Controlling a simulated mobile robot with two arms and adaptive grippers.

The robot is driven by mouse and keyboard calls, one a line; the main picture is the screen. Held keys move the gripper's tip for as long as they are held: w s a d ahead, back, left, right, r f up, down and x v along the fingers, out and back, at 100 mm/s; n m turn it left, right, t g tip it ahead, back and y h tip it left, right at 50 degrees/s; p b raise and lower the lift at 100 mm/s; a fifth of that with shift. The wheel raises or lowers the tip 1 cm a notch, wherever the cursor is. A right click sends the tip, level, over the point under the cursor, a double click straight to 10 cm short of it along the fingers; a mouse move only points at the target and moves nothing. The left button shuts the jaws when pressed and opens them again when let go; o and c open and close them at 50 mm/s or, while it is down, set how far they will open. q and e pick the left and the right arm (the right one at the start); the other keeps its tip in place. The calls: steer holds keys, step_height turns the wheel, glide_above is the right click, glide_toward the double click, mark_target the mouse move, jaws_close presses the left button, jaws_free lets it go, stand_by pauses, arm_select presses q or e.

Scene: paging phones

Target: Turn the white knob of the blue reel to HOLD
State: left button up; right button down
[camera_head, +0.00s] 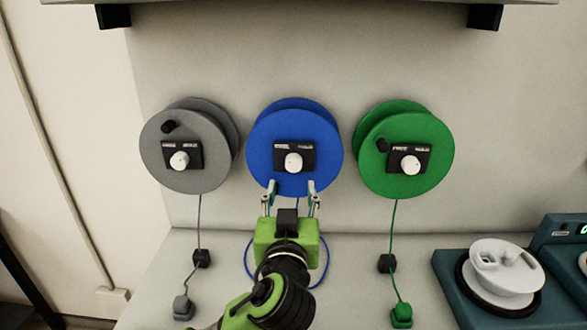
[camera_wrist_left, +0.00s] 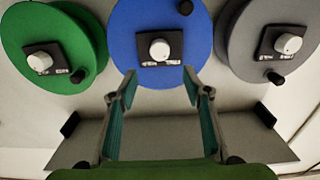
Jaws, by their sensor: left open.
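The blue reel (camera_head: 262,145) is mounted on the wall panel between two other reels. Its white knob (camera_head: 293,162) sits on a black plate (camera_head: 280,158) with small labels along the top, too small to read. Which label the knob points to cannot be told. In the left wrist view, which is upside down, the white knob (camera_wrist_left: 160,49) is in the upper middle. My left gripper (camera_head: 292,186) is open and empty, its fingers pointing at the blue reel just below the knob in the head view. The fingers (camera_wrist_left: 159,76) appear apart from the knob. My right gripper is not in view.
A grey reel (camera_head: 160,130) hangs to the left and a green reel (camera_head: 430,125) to the right, each with its own white knob. Cords and plugs hang below onto the ledge. A teal device (camera_head: 455,285) with a white piece (camera_head: 505,265) stands at the lower right.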

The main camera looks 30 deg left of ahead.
mark_target(294, 166)
arm_select(q)
steer(key=p+x, duration=0.2)
steer(key=x, duration=0.8)
steer(key=shift+w+f+p, duration=0.1)
steer(key=shift+p, duration=0.3)
steer(key=shift+w+a+f, duration=0.1)
steer(key=shift+w+a, duration=0.2)
steer(key=shift+w, duration=0.2)
steer(key=c, duration=1)
steer(key=shift+c, duration=0.6)
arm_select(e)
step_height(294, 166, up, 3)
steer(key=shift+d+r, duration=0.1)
